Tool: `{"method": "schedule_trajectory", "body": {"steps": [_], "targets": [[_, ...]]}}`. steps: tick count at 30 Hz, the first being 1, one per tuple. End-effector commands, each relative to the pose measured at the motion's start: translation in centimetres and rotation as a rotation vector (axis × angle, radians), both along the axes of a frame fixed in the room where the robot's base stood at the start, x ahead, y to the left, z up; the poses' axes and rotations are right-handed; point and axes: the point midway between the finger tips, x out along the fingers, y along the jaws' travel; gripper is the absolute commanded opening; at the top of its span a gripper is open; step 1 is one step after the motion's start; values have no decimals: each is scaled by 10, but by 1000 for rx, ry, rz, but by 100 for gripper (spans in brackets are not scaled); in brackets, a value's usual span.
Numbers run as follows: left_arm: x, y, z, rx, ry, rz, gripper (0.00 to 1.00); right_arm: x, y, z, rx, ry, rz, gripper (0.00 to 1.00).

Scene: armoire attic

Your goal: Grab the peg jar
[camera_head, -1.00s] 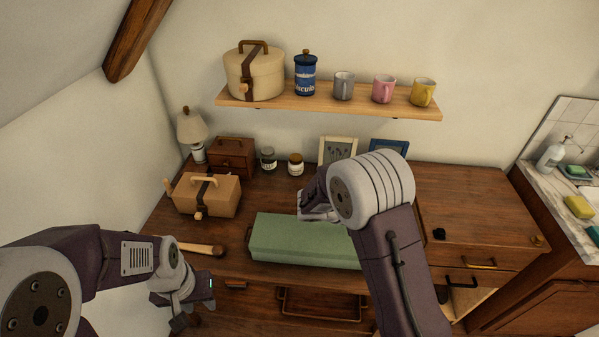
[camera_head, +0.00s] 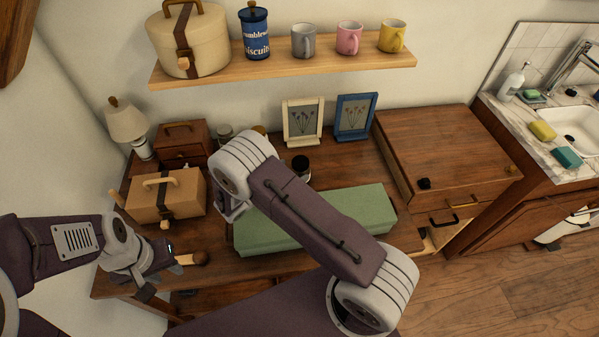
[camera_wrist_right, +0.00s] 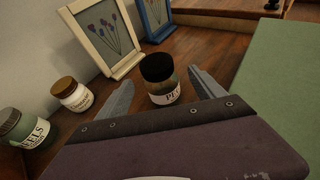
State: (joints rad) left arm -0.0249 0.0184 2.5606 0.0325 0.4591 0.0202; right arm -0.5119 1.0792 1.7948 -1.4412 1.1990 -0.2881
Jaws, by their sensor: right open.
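The peg jar (camera_wrist_right: 162,90) is a small jar with a black lid and a white label reading "PE…". In the right wrist view it stands upright between the two fingers of my open right gripper (camera_wrist_right: 161,78), with space on both sides. In the head view the jar (camera_head: 301,168) stands on the desk behind the green box, just right of my right wrist. The right fingers are hidden there by my own arm. My left gripper (camera_head: 160,272) is at the desk's front left, beside a wooden-handled brush (camera_head: 192,260); its jaws are unclear.
A long green box (camera_head: 360,205) lies close beside my right gripper. A white frame (camera_head: 302,122) and a blue frame (camera_head: 355,117) stand behind the jar. A brown-lidded jar (camera_wrist_right: 72,95) and a grey-lidded jar (camera_wrist_right: 20,130) stand to the left. A shelf (camera_head: 290,70) overhangs the back.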

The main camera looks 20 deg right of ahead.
Motion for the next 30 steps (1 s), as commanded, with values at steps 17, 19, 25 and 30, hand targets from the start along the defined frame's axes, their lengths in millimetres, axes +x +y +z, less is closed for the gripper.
{"method": "schedule_trajectory", "body": {"steps": [17, 19, 25, 30], "targets": [[0, 0, 9, 0, 0, 0, 36, 33, -60, -23, 1, 0, -8, 78], [0, 0, 8, 0, 0, 0, 36, 37, -68, -28, 1, 1, -6, 78], [0, 0, 8, 0, 0, 0, 36, 41, -74, -31, 0, 0, -2, 78], [0, 0, 8, 0, 0, 0, 36, 41, -73, -31, 1, -1, -3, 56]]}}
